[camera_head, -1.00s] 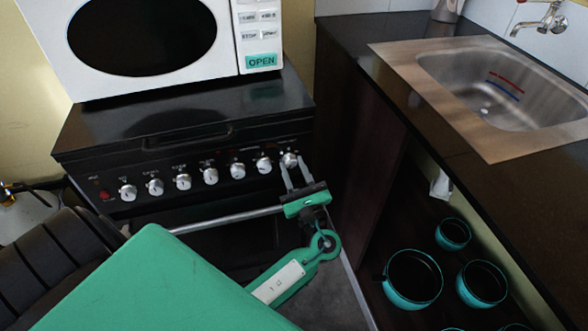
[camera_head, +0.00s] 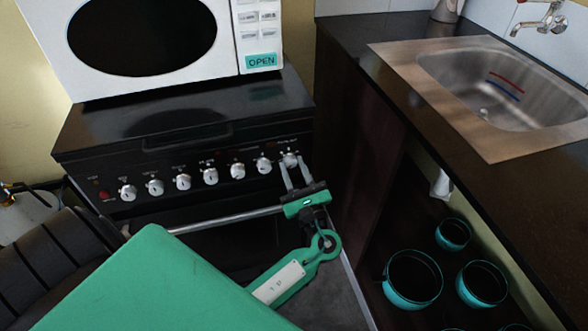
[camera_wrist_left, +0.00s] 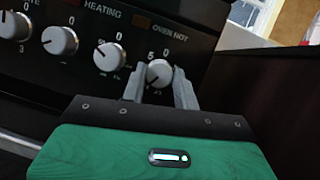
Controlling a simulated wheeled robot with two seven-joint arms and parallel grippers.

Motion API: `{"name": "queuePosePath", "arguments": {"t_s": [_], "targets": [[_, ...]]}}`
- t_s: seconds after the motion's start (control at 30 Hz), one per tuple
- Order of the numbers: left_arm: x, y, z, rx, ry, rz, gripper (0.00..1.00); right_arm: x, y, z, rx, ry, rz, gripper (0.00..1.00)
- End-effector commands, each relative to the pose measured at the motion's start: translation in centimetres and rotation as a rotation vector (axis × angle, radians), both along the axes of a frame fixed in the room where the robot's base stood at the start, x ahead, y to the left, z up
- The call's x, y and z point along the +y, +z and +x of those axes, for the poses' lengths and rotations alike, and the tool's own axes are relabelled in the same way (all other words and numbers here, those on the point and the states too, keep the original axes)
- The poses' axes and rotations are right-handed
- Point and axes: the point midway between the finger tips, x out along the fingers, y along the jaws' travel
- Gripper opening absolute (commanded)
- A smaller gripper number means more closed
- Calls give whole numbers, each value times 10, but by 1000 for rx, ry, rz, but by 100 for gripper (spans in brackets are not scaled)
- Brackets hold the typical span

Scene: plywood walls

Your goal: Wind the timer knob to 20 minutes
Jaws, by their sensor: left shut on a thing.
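A row of silver knobs runs along the black front panel of the stove (camera_head: 75,188). The rightmost knob (camera_head: 290,159), which I take to be the timer knob, shows closer in the left wrist view (camera_wrist_left: 160,73), with a 0 printed at its upper right. Its dark pointer line seems to aim to the lower left. My left gripper (camera_head: 294,168) has one finger on each side of this knob and is shut on it; its fingers also show in the left wrist view (camera_wrist_left: 160,88). The fingers partly hide the knob's sides and its scale. My right gripper is not in view.
A white microwave (camera_head: 255,30) stands on the stove. The oven's handle bar (camera_head: 225,217) runs below the knobs. To the right are a dark counter (camera_head: 375,75) with a sink (camera_head: 490,90), and an open shelf with several pots (camera_head: 413,279).

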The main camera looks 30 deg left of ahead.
Motion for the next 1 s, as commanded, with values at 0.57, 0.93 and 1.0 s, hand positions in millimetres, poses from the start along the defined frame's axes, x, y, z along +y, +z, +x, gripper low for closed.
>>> {"name": "queuePosePath", "arguments": {"t_s": [0.57, 0.93, 1.0], "targets": [[0, -1, 0, 2, 0, -1, 38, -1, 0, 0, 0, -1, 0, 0], [-1, -1, -1, 1, 0, -1, 51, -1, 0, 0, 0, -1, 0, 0], [-4, -3, -3, 2, 0, -1, 51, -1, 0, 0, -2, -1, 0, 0]]}}
